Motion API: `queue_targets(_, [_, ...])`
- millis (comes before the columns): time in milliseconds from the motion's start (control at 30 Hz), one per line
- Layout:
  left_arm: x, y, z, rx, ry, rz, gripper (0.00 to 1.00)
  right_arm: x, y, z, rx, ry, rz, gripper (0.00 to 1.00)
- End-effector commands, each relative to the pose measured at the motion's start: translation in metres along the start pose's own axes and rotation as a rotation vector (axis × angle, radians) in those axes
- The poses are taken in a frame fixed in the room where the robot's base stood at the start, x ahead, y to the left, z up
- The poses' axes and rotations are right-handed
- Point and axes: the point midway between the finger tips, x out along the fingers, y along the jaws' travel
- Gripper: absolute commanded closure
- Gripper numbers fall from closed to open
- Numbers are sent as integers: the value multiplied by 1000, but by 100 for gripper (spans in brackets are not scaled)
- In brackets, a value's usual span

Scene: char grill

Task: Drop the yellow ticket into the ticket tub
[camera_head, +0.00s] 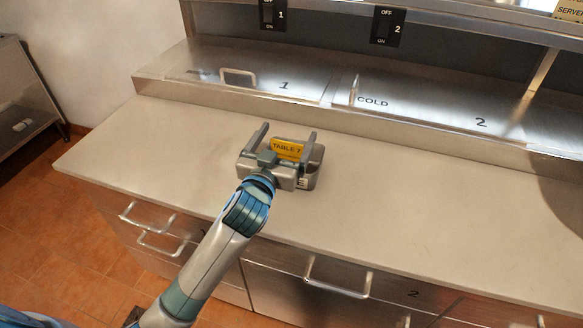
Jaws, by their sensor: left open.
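The yellow ticket (288,149), marked "TABLE 7", shows between the two fingers of my left gripper (287,131). The fingers stand apart, and I see no clear grip on the ticket. A grey object (315,160) on the counter lies under and behind the gripper and is partly hidden by it. I cannot tell whether it is a ticket holder or the ticket tub. No other tub is plainly in view. My right gripper is not in view.
The pale counter (430,205) is clear to both sides. Behind it is a raised steel ledge with lids marked 1 and 2 (440,108). Drawers with handles (338,290) are below the front edge. A yellow "SERVER" sign (569,11) is at the top right.

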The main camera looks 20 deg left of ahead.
Motion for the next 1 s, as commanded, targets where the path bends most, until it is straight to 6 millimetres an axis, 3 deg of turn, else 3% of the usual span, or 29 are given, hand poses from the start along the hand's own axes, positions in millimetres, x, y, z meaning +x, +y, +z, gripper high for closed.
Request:
queue_targets(100, [-25, 0, 4, -2, -1, 1, 13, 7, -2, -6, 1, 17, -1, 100])
queue_targets(200, [-45, 0, 3, -2, 0, 0, 13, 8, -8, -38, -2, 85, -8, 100])
queue_targets(533, [-109, 0, 2, -1, 0, 0, 13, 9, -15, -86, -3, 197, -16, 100])
queue_targets(733, [-128, 0, 1, -1, -1, 0, 13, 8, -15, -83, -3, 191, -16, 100])
queue_targets(1000, [-134, 0, 0, 0, 1, -1, 13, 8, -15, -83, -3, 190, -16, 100])
